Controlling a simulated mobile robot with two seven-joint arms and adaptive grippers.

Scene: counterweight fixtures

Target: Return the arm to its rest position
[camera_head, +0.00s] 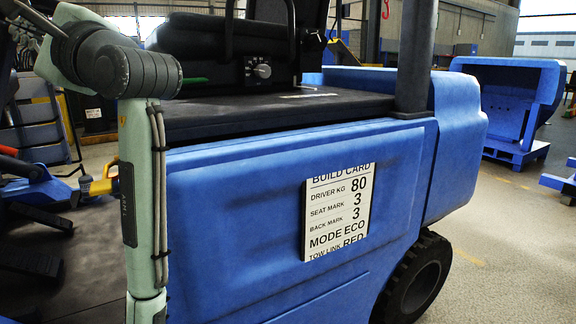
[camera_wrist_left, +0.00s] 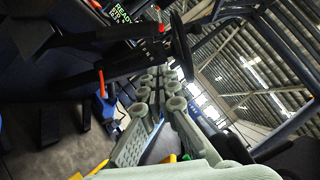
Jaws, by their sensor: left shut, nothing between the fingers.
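My left arm (camera_head: 141,190) is pale green with a dark joint and hangs almost upright at the left of the head view, in front of the blue truck (camera_head: 240,220). Its lower end runs out at the bottom edge, and I cannot make out its gripper there. In the left wrist view my left gripper (camera_wrist_left: 155,95) shows as pale green linked fingers, shut with nothing held. Dark truck controls lie around and beyond it. My right gripper is not in view.
A build card (camera_head: 338,212) is on the truck's side. A seat base with a dial (camera_head: 262,70) sits above. A red-orange lever (camera_wrist_left: 102,83) and a display reading READY (camera_wrist_left: 122,14) show in the wrist view. Open floor (camera_head: 500,250) lies at the right.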

